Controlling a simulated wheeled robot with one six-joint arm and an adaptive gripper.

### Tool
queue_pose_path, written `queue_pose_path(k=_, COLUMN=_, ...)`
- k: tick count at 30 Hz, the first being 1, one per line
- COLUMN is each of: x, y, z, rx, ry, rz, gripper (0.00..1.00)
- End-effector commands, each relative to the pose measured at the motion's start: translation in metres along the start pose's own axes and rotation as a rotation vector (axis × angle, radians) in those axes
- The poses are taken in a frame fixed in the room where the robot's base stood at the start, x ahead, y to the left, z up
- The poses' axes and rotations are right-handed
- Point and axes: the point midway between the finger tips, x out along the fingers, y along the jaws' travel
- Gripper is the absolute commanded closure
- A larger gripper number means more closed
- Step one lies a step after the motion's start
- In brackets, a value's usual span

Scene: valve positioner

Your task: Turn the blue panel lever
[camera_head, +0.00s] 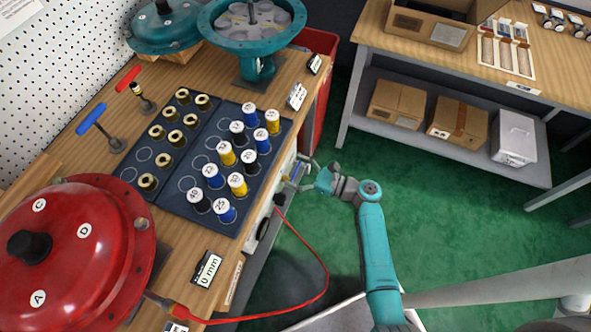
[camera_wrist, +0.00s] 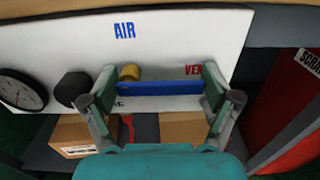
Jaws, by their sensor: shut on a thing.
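The blue panel lever (camera_wrist: 160,88) lies level in the wrist view, in front of a white panel (camera_wrist: 60,40). Its left end is near a brass-coloured hub (camera_wrist: 130,72), and its right end is below the partly hidden red "VEN…" lettering. My gripper (camera_wrist: 160,82) is shut on the lever, with one finger at each end. Blue "AIR" lettering is above the lever, and lettering below it is mostly hidden. In the head view my gripper (camera_head: 307,175) is at the bench's front side; the lever cannot be made out clearly there.
A gauge (camera_wrist: 22,90) and a black knob (camera_wrist: 74,89) are left of the lever. A red bin (camera_wrist: 285,105) stands to the right. A red hose (camera_head: 325,285) loops below the bench front. Another blue-handled lever (camera_head: 91,119) stands on the bench top. Green floor is open to the right.

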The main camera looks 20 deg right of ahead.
Motion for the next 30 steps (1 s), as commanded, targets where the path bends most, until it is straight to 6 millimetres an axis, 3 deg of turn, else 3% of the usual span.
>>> queue_pose_path(k=13, x=0.0, y=0.001, z=0.005, rx=-0.126, ry=-0.001, rz=0.001, gripper=0.75)
queue_pose_path(k=30, x=0.0, y=0.011, z=0.018, rx=-0.642, ry=0.0, rz=0.001, gripper=0.75)
